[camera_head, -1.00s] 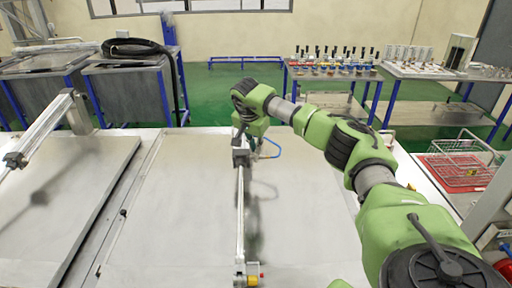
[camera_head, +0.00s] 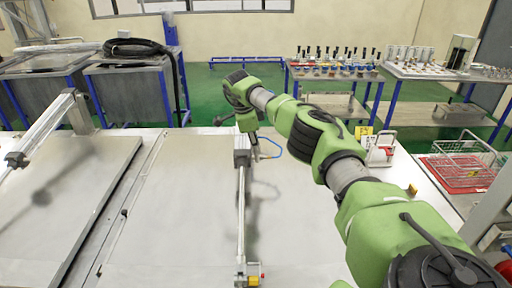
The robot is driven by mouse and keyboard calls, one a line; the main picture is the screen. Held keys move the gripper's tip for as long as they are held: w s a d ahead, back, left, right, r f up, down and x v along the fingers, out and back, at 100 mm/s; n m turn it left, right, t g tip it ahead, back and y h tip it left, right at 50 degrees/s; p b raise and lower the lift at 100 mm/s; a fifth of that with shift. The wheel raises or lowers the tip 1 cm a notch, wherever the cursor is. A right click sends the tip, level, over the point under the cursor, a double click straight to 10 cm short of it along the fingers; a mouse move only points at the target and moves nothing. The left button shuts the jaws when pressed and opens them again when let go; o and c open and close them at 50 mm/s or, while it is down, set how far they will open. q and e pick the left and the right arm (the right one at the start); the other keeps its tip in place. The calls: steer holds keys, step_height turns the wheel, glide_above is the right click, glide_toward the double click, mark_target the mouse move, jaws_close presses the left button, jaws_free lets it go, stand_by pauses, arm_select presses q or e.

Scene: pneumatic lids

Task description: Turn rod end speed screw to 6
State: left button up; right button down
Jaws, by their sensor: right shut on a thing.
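A slim pneumatic cylinder (camera_head: 241,205) lies lengthwise on the pale panel in the middle. Its far end block (camera_head: 242,158) is just below my right wrist. Its near end block (camera_head: 241,278) carries small yellow and red fittings (camera_head: 254,280). My right gripper (camera_head: 253,142) points down at the far end block and is shut on a small part there, apparently the rod end speed screw. The fingertips and the screw are too small and too covered to see clearly, and no number on it can be read. My left gripper is out of view.
Another cylinder (camera_head: 44,131) stands raised over the left panel (camera_head: 95,160). A wire basket (camera_head: 463,151) on a red tray (camera_head: 458,178) is at the right. Tables with small parts stand behind.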

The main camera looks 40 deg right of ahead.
steer(key=shift+w+r+m, duration=0.15)
steer(key=shift+m, duration=0.95)
steer(key=shift+d, duration=0.1)
steer(key=c, duration=2.4)
jaws_free()
steer(key=v, duration=1.2)
steer(key=shift+w+d+r, duration=0.1)
steer(key=shift+w, duration=0.05)
steer(key=shift+m+b, duration=0.3)
